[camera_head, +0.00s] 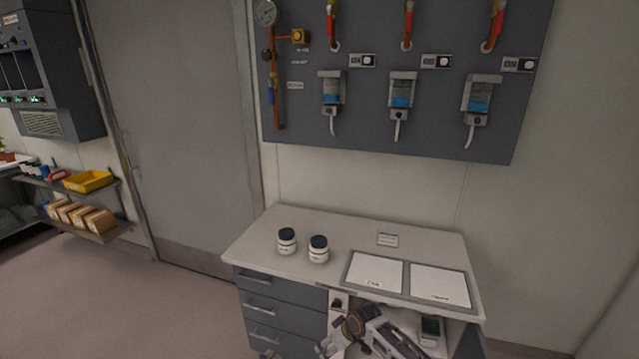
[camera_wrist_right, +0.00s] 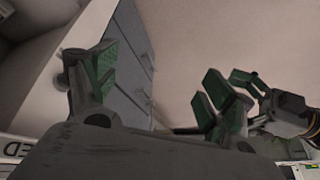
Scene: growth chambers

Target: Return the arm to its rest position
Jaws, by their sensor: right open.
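My right gripper (camera_wrist_right: 157,75) shows in the right wrist view, its two green-padded fingers spread wide with nothing between them. Behind its right finger is part of my other arm (camera_wrist_right: 288,112), with a dark green-edged piece that may be a finger of my left gripper. Its opening cannot be made out. In the head view, a grey arm part of mine (camera_head: 372,332) with a brown ring reaches in at the bottom, in front of the desk (camera_head: 345,228). Which arm it belongs to is unclear, and its lower part is cut off.
Two dark-lidded white jars (camera_head: 287,241) (camera_head: 318,249) stand on the desk, left of a tray with two white panels (camera_head: 408,279). A small label (camera_head: 387,239) lies behind. A wall panel (camera_head: 436,105) holds several dispensers. Open floor (camera_head: 150,300) lies left of the drawers (camera_head: 266,308).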

